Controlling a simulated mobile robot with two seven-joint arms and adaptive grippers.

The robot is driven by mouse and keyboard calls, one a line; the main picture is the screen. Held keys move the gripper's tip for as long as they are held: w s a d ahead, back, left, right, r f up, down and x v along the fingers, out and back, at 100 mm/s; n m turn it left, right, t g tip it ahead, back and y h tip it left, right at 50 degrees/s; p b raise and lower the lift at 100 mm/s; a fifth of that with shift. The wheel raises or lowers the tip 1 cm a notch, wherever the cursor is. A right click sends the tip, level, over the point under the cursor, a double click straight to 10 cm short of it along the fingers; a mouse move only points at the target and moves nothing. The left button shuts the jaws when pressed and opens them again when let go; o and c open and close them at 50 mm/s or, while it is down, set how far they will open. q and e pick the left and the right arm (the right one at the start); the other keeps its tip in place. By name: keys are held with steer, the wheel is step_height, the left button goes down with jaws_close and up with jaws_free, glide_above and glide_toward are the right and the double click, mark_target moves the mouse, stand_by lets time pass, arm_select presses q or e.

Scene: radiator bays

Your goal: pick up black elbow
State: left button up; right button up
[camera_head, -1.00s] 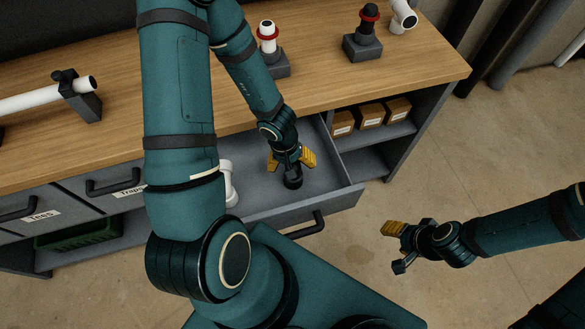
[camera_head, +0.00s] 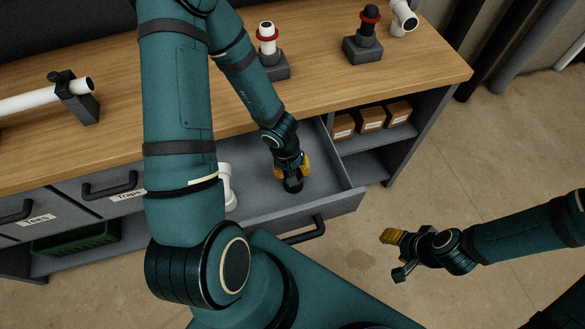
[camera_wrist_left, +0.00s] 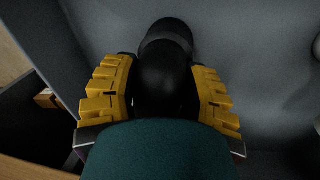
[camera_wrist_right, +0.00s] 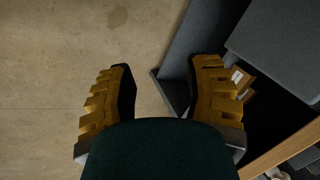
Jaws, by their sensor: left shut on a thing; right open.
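The black elbow (camera_head: 293,186) is in the open grey drawer (camera_head: 260,203), near its right end. It also shows in the left wrist view (camera_wrist_left: 165,75), between the yellow fingers. My left gripper (camera_head: 292,172) reaches down into the drawer and is shut on the black elbow. In the left wrist view the left gripper (camera_wrist_left: 163,95) has a finger on each side of it. My right gripper (camera_head: 393,254) is open and empty, above the floor to the right of the drawer. Its spread fingers show in the right wrist view (camera_wrist_right: 160,95).
A white fitting (camera_head: 228,188) lies in the drawer to the left. On the bench (camera_head: 315,85) stand a white pipe (camera_head: 30,102) in a holder, a white fitting with a red ring (camera_head: 267,40) and a black one (camera_head: 369,25). Small boxes (camera_head: 371,118) sit on the right shelf.

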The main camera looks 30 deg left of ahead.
arm_select(q)
step_height(320, 180, up, 9)
steer(key=p, duration=0.7)
steer(key=shift+f, duration=0.15)
steer(key=shift+r+p, duration=0.65)
steer(key=shift+p, duration=0.15)
arm_select(e)
step_height(320, 180, up, 9)
steer(key=w, duration=0.2)
steer(key=shift+d+t, duration=0.2)
steer(key=shift+t, duration=0.1)
